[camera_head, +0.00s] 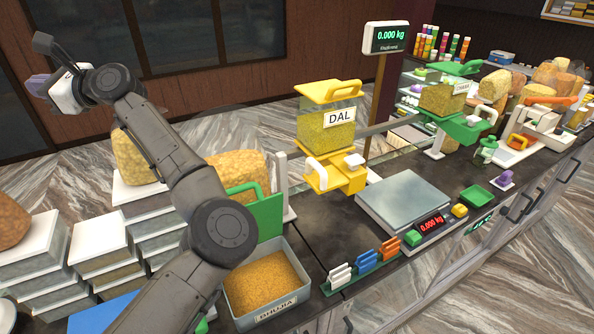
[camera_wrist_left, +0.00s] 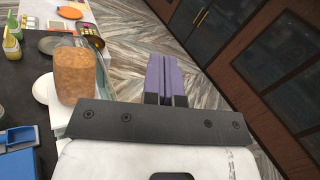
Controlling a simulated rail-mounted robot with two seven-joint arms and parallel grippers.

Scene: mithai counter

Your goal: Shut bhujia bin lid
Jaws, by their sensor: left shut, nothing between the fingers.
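The bhujia bin (camera_head: 229,299) is a grey box with a "BHUJIA" label, filled with orange-brown bhujia (camera_head: 265,278). Its green lid (camera_head: 268,217) stands upright at the bin's back edge, open, with a green handle on it. My left arm crosses in front of the lid's left part and the bin's left side. My left gripper (camera_head: 37,85) is raised high at the upper left, far from the lid. Its purple fingers are shut and empty; they also show in the left wrist view (camera_wrist_left: 165,78). My right gripper is not in view.
A yellow DAL dispenser (camera_head: 326,92) stands behind and right of the bin. A scale (camera_head: 404,199) and coloured clips (camera_head: 366,263) are to the right. Stacked sweet boxes (camera_head: 100,243) stand at the left. The left wrist view shows a brown block (camera_wrist_left: 76,75) beside the gripper.

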